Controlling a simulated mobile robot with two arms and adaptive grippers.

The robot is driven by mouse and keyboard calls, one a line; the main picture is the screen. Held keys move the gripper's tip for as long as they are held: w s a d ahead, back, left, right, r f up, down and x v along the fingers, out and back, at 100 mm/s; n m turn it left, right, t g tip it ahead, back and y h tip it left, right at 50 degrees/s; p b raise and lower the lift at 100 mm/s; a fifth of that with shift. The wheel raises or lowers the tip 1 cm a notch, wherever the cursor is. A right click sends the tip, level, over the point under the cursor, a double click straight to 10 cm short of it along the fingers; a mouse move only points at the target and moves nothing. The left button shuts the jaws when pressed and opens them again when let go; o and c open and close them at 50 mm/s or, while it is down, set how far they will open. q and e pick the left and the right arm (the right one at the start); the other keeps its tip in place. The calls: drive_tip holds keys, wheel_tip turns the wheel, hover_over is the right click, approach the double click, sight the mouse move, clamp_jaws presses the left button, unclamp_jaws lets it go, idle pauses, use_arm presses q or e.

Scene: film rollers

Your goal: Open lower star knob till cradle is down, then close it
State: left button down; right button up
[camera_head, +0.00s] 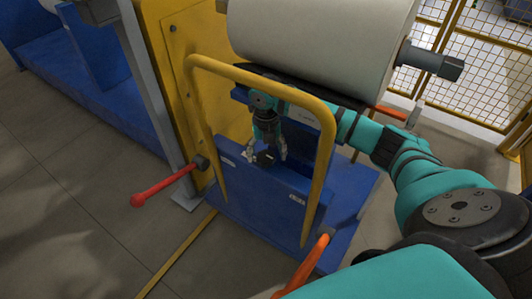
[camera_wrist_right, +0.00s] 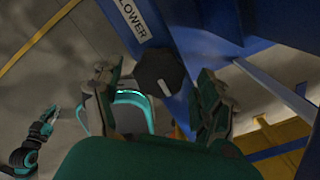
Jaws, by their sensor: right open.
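The lower star knob (camera_head: 267,158) is a dark knob on the blue frame, between the fingers of my right gripper (camera_head: 266,154) in the head view. In the right wrist view the knob (camera_wrist_right: 160,73) has a pale mark and sits beside a white "LOWER" label (camera_wrist_right: 133,20). My right gripper (camera_wrist_right: 157,82) is open, with a finger on each side of the knob and visible gaps to it. The dark cradle (camera_head: 300,84) lies under the big white roll (camera_head: 320,38). My left gripper (camera_wrist_right: 48,119) is small at the left of the wrist view; its jaws are unclear.
A yellow bar frame (camera_head: 258,72) arches around my right gripper. A red-handled lever (camera_head: 165,184) sticks out left, and an orange handle (camera_head: 311,262) stands in front. A yellow mesh fence (camera_head: 488,60) is at the back right. The floor at left is clear.

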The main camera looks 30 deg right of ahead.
drive_tip(key=c, duration=1.2)
